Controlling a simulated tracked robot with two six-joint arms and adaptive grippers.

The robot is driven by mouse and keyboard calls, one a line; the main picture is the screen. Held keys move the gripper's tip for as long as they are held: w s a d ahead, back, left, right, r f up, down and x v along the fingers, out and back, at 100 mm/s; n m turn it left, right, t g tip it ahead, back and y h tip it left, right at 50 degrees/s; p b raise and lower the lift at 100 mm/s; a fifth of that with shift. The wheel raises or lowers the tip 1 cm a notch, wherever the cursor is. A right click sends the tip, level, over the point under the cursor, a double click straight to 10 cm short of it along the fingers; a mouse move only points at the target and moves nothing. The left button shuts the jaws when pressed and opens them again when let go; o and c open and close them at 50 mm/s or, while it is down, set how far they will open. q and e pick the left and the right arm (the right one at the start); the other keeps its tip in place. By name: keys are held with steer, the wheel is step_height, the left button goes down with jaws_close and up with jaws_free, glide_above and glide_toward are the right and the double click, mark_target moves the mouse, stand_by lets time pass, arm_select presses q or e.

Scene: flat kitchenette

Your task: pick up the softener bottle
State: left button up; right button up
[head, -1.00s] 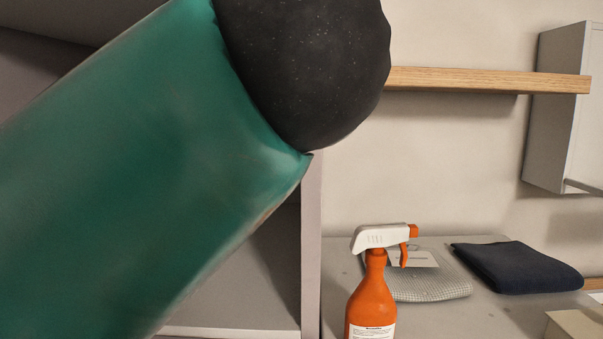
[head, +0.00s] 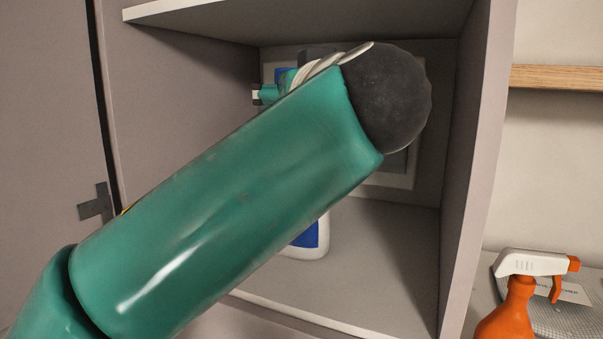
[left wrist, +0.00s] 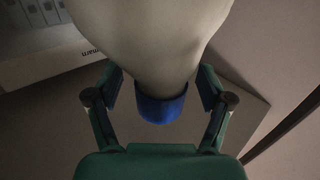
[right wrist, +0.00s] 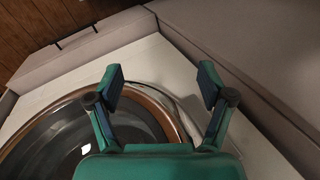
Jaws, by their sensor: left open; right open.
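A white bottle with a blue label (head: 310,236), likely the softener bottle, stands in the open cabinet in the head view, mostly hidden behind my left arm. In the left wrist view the pale bottle (left wrist: 150,35) with its blue cap (left wrist: 161,107) fills the upper middle. My left gripper (left wrist: 160,84) is open, with one finger on each side of the cap. I cannot tell whether the fingers touch it. In the head view my left arm hides most of this gripper. My right gripper (right wrist: 160,80) is open and empty in the right wrist view.
The cabinet's side wall (head: 474,170) stands close to the right of my left arm. An orange spray bottle (head: 510,312) stands on the counter at right, below a wooden shelf (head: 555,78). A round glass door (right wrist: 80,150) on a white front lies below my right gripper.

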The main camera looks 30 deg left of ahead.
arm_select(q)
jaws_close()
steer(key=shift+r, duration=0.1)
stand_by(0.4)
steer(key=shift+r, duration=0.1)
